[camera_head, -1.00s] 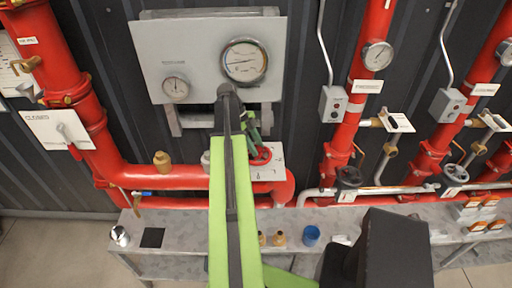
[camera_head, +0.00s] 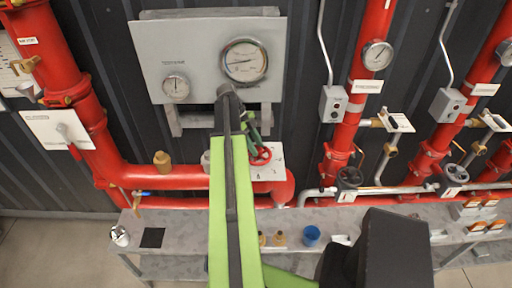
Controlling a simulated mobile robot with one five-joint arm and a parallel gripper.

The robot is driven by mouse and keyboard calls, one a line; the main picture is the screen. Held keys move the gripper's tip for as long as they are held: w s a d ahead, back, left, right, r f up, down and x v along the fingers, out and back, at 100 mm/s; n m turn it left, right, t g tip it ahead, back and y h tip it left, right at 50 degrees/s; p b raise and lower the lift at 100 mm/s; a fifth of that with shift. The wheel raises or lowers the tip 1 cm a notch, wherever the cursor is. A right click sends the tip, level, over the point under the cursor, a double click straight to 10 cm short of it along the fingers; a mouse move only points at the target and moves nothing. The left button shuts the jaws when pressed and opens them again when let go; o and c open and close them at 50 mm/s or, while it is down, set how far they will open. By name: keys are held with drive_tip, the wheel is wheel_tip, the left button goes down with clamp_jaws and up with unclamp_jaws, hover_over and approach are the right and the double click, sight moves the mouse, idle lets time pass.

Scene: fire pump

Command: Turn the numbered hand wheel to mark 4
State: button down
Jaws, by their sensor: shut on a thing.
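The hand wheel (camera_head: 262,157) is a small red wheel on a pale plate (camera_head: 272,168) in front of the thick red pipe, near the picture's middle. My green arm reaches up over the bench, and my gripper (camera_head: 254,138) is at the wheel's upper left edge, shut on its rim. The arm hides the left part of the wheel and plate. The numbers on the plate are too small to read, so I cannot tell which mark the wheel stands at.
A grey panel with two gauges (camera_head: 244,62) is above the wheel. Red pipes (camera_head: 170,177) run left and right. The bench (camera_head: 185,222) below holds a blue cup (camera_head: 311,235), brass fittings (camera_head: 280,238) and a metal cup (camera_head: 119,236).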

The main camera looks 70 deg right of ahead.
drive_tip(key=n, duration=0.1)
drive_tip(key=a+n+h, duration=0.1)
drive_tip(key=n, duration=0.1)
drive_tip(key=shift+s+h, duration=0.15)
drive_tip(key=shift+h, duration=0.15)
drive_tip(key=shift+s+a+n+h, duration=0.1)
drive_tip(key=shift+n+h, duration=0.5)
drive_tip(key=shift+n, duration=0.6)
drive_tip(key=shift+n+t+h, duration=0.4)
drive_tip(key=shift+n, duration=0.5)
drive_tip(key=shift+d+n, duration=0.3)
drive_tip(key=shift+n, duration=0.2)
drive_tip(key=c, duration=1.1)
unclamp_jaws()
